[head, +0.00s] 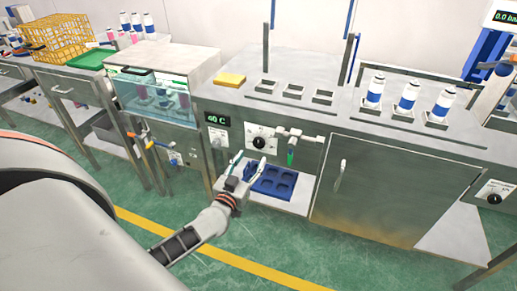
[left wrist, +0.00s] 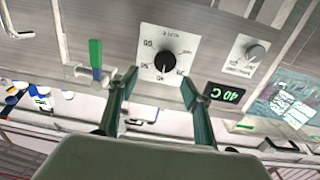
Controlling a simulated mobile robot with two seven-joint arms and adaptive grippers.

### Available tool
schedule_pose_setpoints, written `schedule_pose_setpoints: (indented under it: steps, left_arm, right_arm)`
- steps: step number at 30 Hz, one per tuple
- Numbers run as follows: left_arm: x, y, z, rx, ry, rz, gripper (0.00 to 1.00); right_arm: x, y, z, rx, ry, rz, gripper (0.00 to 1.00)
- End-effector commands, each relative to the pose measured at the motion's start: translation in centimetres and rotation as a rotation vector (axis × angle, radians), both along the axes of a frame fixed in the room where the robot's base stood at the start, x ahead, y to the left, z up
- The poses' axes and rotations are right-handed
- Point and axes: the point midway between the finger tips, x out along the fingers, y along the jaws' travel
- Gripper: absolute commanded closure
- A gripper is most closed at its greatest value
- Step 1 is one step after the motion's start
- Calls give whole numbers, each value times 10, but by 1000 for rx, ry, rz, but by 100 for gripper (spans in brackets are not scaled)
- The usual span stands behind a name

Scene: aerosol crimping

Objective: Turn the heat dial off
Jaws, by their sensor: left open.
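A dial with a black knob on a white marked plate (head: 259,142) sits on the steel front panel, right of a display reading 40 C (head: 217,119). The same dial (left wrist: 165,62) shows upside down in the left wrist view, with the display (left wrist: 224,94) beside it. A smaller plate with a grey knob (left wrist: 254,53) is near the display. I cannot read which plate is labelled heat. My left gripper (head: 248,166) is open and empty, just below and in front of the black dial. Its two fingers (left wrist: 158,84) stand apart, framing the dial from below. My right gripper is out of view.
A valve with a green handle (head: 291,157) sticks out right of the dial. A blue tray (head: 272,181) lies on the shelf below. A water bath (head: 153,98) stands left, and several white-and-blue cans stand on the worktop right. Another black dial (head: 493,198) is far right.

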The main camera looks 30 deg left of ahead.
Motion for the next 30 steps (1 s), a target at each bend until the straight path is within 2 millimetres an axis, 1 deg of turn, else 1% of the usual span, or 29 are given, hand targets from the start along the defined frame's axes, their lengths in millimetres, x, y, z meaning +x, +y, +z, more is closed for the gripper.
schedule_pose_setpoints:
  steps: [1, 5, 12, 18, 23, 30]
  left_arm:
    - [3, 5, -2, -3, 2, 14, 51]
    - [13, 12, -2, -5, 3, 27, 51]
    - [48, 19, -3, -4, 4, 25, 51]
    - [71, 25, -3, -4, 5, 24, 51]
    - [78, 26, -2, -4, 4, 24, 51]
    - [79, 26, -1, -4, 3, 23, 51]
  right_arm:
    - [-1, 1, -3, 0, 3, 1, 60]
    - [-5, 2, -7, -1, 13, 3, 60]
    - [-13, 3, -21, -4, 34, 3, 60]
    - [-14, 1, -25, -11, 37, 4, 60]
    - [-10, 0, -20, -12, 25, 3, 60]
    - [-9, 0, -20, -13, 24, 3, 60]
